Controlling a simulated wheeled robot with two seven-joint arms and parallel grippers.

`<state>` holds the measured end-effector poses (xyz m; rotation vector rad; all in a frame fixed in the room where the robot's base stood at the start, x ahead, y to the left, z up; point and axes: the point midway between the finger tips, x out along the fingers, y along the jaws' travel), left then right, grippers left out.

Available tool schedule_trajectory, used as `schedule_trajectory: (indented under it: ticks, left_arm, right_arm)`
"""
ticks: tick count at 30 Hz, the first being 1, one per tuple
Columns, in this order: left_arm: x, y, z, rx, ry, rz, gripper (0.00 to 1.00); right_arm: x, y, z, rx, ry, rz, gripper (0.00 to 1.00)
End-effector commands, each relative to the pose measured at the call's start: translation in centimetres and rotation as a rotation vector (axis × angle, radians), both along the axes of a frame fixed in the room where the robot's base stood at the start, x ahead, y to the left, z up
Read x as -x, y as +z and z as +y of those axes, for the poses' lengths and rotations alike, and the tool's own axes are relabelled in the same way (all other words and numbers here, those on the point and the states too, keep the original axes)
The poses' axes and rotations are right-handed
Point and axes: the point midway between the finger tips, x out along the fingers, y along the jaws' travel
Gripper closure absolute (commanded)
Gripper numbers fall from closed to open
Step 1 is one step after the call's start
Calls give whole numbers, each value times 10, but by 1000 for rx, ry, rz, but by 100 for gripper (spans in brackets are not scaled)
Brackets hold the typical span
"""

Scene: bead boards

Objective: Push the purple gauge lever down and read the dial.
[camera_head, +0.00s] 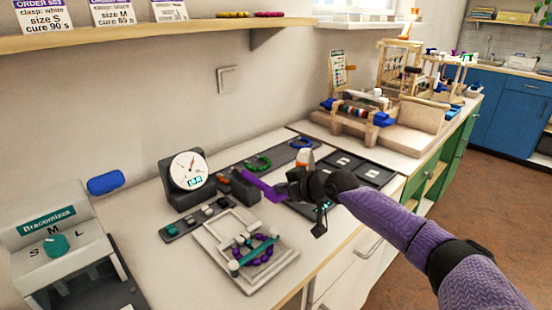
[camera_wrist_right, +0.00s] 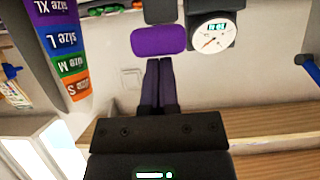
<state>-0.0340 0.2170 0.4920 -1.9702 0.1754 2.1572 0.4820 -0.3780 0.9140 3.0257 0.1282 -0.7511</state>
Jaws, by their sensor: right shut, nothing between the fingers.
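The gauge (camera_head: 188,171) stands on the counter with a round white dial and a small lit readout below its centre. Its purple lever (camera_head: 261,187) sticks out to the right from a dark block and slopes. My right gripper (camera_head: 287,189) is at the lever's outer end, shut and empty. In the right wrist view the lever's purple pad (camera_wrist_right: 158,41) is just beyond my shut fingertips (camera_wrist_right: 159,62); I cannot tell whether they touch. The dial (camera_wrist_right: 209,38) also shows there, upside down, its readout too small to read. My left gripper is not in view.
A white tray (camera_head: 213,256) with a beaded bracelet sits in front of the gauge. The Bracomizza machine (camera_head: 60,245) stands at the left. A dark strip with bracelets (camera_head: 262,162) runs behind the lever. A wooden bead stand (camera_head: 385,118) is farther back.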

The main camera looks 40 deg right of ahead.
Motion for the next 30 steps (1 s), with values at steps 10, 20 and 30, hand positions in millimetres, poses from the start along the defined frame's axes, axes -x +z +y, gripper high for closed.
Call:
schedule_trajectory:
  ticks: [10, 20, 30]
  left_arm:
    - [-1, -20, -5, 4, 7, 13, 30]
    - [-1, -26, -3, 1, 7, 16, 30]
    - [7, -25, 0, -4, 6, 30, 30]
  right_arm:
    - [1, -39, 1, -1, 1, 10, 100]
    - [1, -52, 1, -2, 2, 18, 100]
    - [2, -55, 1, -3, 1, 24, 100]
